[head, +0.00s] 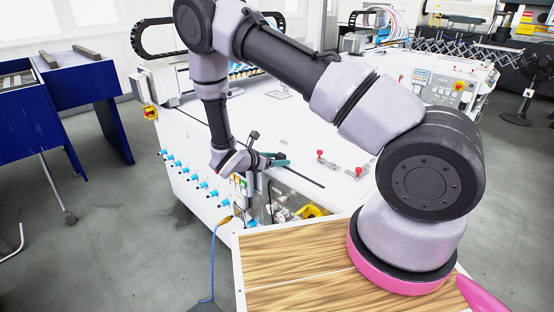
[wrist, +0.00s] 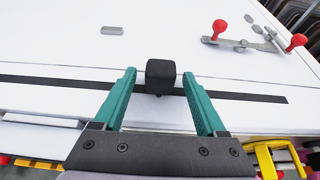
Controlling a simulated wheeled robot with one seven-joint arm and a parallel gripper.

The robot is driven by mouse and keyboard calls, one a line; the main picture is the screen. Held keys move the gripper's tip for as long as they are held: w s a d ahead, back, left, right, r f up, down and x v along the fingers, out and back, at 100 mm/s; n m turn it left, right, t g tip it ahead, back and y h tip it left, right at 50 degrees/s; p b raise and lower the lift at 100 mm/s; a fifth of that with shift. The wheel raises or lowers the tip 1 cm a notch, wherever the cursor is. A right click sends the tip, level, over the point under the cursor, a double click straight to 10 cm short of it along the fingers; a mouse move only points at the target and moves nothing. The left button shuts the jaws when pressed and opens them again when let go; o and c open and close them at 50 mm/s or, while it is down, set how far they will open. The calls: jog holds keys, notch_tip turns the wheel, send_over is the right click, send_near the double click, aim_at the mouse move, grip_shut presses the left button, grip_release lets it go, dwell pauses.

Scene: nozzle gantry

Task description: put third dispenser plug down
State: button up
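My gripper (wrist: 159,76) has two green fingers, spread apart, over the front part of the white machine top. A small black block (wrist: 161,74) on a short stem shows between the fingertips in the wrist view, with a gap on each side. I cannot tell whether it is the third dispenser plug. In the head view my gripper (head: 276,159) is at the machine's front edge, and the block is not clearly seen there. Several blue-tipped fittings (head: 202,184) line the machine's front panel; I cannot tell if they are the plugs.
The white machine top (head: 290,120) has a dark slot (wrist: 60,80) near its front edge. Red-knobbed clamps (head: 340,163) stand to the right of my gripper. A yellow part (head: 310,211) sits below the edge. A blue bench (head: 85,80) stands left, with open floor between.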

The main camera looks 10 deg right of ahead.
jog(key=shift+r, duration=0.15)
jog(key=r+v, duration=0.1)
jog(key=v, duration=1.1)
jog(key=s+d+r+m+g+y, duration=0.3)
jog(key=d+r+m, duration=0.3)
jog(key=r+m, duration=0.3)
jog(key=s+d+r+m+g+y, duration=0.35)
jog(key=d+r+m, duration=0.25)
jog(key=r, duration=0.6)
jog(key=s+d+r+m+t+y, duration=0.2)
jog(key=s+r+m+t+y, duration=0.1)
jog(key=s+r+m, duration=0.4)
jog(key=s+d+r+m+t+y, duration=0.2)
jog(key=s+r+m, duration=0.4)
jog(key=r, duration=0.4)
jog(key=shift+s+m+t+y, duration=0.45)
jog(key=shift+t+y, duration=0.2)
jog(key=shift+y, duration=0.2)
